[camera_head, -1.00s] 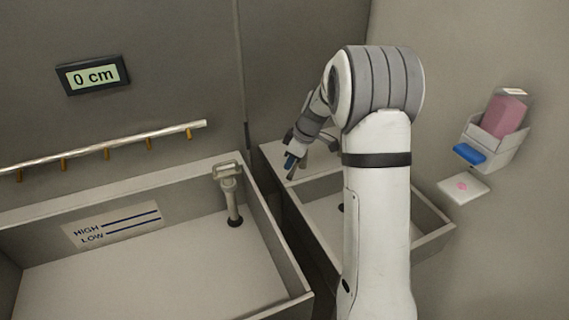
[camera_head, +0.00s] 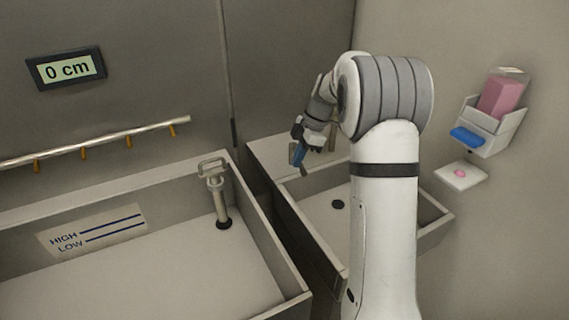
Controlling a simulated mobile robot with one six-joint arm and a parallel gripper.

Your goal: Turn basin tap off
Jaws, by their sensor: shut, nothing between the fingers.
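The basin (camera_head: 285,205) is the smaller grey one in the middle, with a dark drain hole (camera_head: 338,204) in its floor. My gripper (camera_head: 297,160), with blue on its fingers, is shut and empty above the basin's back left part. The basin tap cannot be made out clearly; my gripper and arm cover much of the basin's back edge where a tap could stand. I cannot tell whether the gripper touches anything, or whether water runs.
A large trough (camera_head: 262,205) with a HIGH/LOW label (camera_head: 98,232) and an upright handled pipe (camera_head: 216,190) lies left. A display (camera_head: 66,69) reads 0 cm. A rail (camera_head: 95,143) runs along the back wall. A soap dispenser (camera_head: 490,120) hangs right above a small tray (camera_head: 448,176).

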